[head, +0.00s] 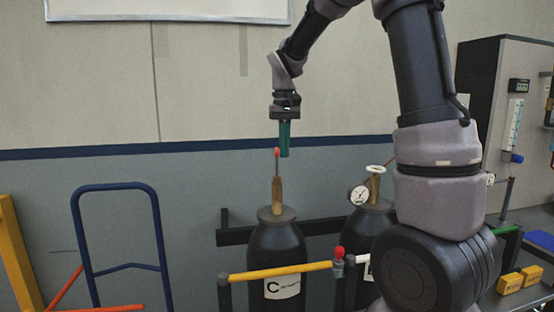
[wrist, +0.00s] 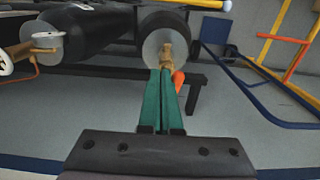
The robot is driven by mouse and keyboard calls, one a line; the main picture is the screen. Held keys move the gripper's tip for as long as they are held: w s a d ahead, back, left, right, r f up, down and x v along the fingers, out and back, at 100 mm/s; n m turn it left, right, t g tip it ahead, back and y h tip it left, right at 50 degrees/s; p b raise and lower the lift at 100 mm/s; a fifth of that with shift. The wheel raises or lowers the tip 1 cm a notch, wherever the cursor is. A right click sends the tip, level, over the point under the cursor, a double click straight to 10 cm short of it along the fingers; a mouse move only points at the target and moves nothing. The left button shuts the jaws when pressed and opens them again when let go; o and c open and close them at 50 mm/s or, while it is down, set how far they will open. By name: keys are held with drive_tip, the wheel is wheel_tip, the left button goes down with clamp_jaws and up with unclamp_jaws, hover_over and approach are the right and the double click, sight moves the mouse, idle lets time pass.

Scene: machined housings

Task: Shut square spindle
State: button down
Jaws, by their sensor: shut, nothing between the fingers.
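A black gas cylinder (head: 275,262) labelled C has a brass valve (head: 276,194) on top. A thin grey upright stem with an orange tip (head: 277,153) rises from the valve. I cannot make out a square spindle apart from this stem. My gripper (head: 284,154) points down with its green fingers shut and empty, close beside the orange tip. In the wrist view, the fingertips (wrist: 166,70) overlap the view of the brass valve (wrist: 168,55), with the orange tip (wrist: 179,79) just right of them. I cannot tell whether they touch it.
A second black cylinder (head: 367,232) with a gauge (head: 360,195) and a white handwheel (head: 376,169) stands to the right. A yellow bar (head: 270,272) crosses in front. A blue tubular frame (head: 160,235) stands at left. Open air surrounds my gripper above the cylinders.

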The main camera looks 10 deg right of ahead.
drive_tip(key=shift+s+a, duration=0.2)
drive_tip(key=shift+a, duration=0.45)
idle(0.9)
drive_tip(key=shift+w+a, duration=0.1)
drive_tip(key=shift+a, duration=0.6)
idle(0.7)
drive_tip(key=shift+w+a, duration=0.35)
drive_tip(key=shift+a, duration=0.25)
idle(0.6)
drive_tip(key=shift+w+a, duration=0.4)
drive_tip(key=shift+w, duration=0.45)
idle(0.9)
drive_tip(key=shift+s, duration=0.2)
drive_tip(key=shift+s+d, duration=0.15)
drive_tip(key=shift+s, duration=0.15)
wheel_tip(320, 180, up, 8)
idle(0.9)
